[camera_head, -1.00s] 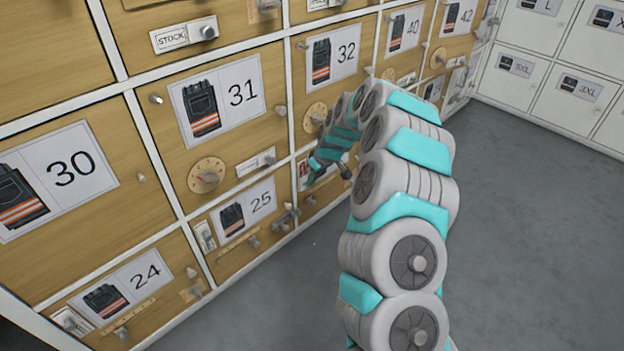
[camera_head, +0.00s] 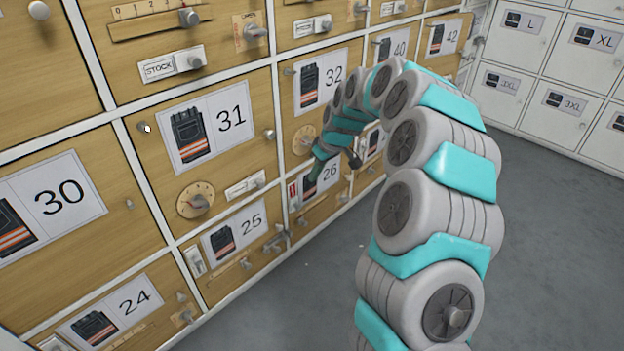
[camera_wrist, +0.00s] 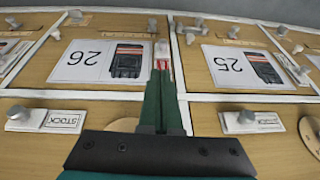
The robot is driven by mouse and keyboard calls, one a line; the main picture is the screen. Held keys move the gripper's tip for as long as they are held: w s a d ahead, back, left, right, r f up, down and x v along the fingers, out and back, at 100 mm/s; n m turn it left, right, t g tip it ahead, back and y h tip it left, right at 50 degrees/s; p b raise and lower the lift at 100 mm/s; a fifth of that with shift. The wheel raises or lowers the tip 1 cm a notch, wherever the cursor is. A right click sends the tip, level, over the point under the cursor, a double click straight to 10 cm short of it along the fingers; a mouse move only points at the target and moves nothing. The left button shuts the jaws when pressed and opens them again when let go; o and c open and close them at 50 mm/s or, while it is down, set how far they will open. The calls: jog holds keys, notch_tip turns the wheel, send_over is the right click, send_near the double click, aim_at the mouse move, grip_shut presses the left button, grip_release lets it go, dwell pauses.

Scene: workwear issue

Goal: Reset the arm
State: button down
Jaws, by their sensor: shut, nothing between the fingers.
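My gripper (camera_head: 316,172) is at the end of my curved grey and teal arm, close to the wooden locker fronts beside the drawer labelled 26 (camera_head: 336,198). In the wrist view my gripper (camera_wrist: 162,70) shows as two green fingers pressed together with nothing between them. The fingertips point toward the strip between the 26 label (camera_wrist: 100,62) and the 25 label (camera_wrist: 247,66), near a small red and white tag. I cannot tell whether they touch the front.
Drawers 31 (camera_head: 232,119), 30 (camera_head: 62,196), 25 (camera_head: 252,222) and 24 (camera_head: 135,299) carry knobs, dials and sliders that stick out. White lockers (camera_head: 545,75) stand at the back right. The grey floor (camera_head: 545,220) to the right is clear.

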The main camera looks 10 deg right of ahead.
dwell(0.4)
jog(key=s+a+r+m+g+p, duration=0.1)
jog(key=s+a+r+p, duration=0.15)
jog(key=s+r, duration=0.5)
jog(key=s+a+r+g+p, duration=0.1)
jog(key=s+a+r, duration=0.3)
jog(key=s, duration=0.7)
jog(key=s+d+r+m+g+h+p, duration=0.1)
jog(key=s+d+r+m+p, duration=0.1)
jog(key=s, duration=1.3)
jog(key=s+d+r+m+g+h+p, duration=0.1)
jog(key=s+d+r+m+g+p, duration=0.1)
jog(key=s, duration=1.3)
jog(key=shift+s+d+r+m+h+p, duration=0.15)
jog(key=shift+d+r+m+h+p, duration=0.25)
jog(key=shift+d+r+m+p, duration=0.25)
jog(key=shift+a+f, duration=0.1)
jog(key=shift+a, duration=0.05)
